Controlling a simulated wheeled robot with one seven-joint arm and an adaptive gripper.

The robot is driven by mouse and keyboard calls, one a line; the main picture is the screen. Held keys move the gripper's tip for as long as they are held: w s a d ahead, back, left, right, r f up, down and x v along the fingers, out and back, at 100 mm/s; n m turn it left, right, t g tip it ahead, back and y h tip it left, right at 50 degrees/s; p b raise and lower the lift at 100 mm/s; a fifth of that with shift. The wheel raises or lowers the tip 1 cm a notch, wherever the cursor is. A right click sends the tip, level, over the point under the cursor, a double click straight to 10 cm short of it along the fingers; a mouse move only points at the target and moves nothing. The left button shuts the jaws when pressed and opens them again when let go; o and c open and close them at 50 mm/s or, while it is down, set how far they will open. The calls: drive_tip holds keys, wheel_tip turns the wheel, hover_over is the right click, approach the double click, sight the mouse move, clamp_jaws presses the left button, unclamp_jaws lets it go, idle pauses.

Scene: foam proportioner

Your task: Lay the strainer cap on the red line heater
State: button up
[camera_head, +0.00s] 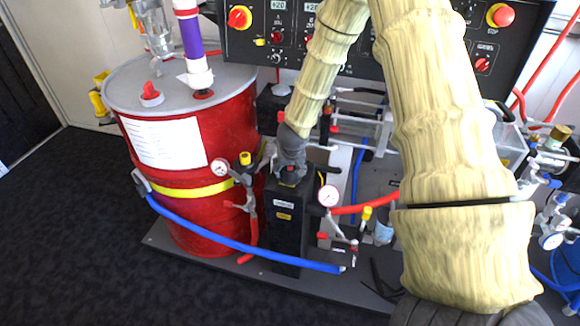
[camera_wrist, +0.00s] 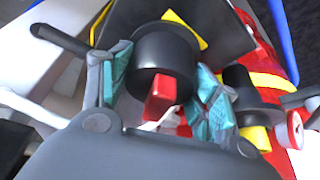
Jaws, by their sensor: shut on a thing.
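Behind the piece is a dark face with yellow patches, probably the heater (camera_wrist: 181,32). The head view shows only a bit of red under my fingers. I cannot tell whether the cap touches the heater.
The red drum (camera_head: 200,220) with a yellow band stands just left of the heater. A blue hose (camera_head: 235,243) runs low across the front. Gauges (camera_head: 328,196) and valves stand close to the right. A black control panel (camera_head: 285,45) is behind. The dark floor at left is clear.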

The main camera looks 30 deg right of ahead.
drive_tip(key=shift+f, duration=0.15)
drive_tip(key=o, duration=1.1)
drive_tip(key=shift+s+a+r, duration=0.1)
drive_tip(key=shift+r, duration=0.45)
drive_tip(key=v, duration=1)
drive_tip(key=s+a+f+n+g, duration=0.2)
drive_tip(key=s+a+f, duration=0.4)
drive_tip(key=s+f, duration=0.6)
drive_tip(key=s+a+f+n+g, duration=0.15)
drive_tip(key=s+a+f, duration=0.35)
drive_tip(key=s+f, duration=0.7)
drive_tip(key=s+a+f+y, duration=0.1)
drive_tip(key=s+a+f, duration=0.1)
drive_tip(key=s, duration=0.4)
drive_tip(key=s+a+f+n+y, duration=0.1)
drive_tip(key=s+a+f, duration=0.1)
drive_tip(key=s+a, duration=0.3)
drive_tip(key=shift+s+p, duration=0.4)
drive_tip(key=shift+s, duration=0.05)
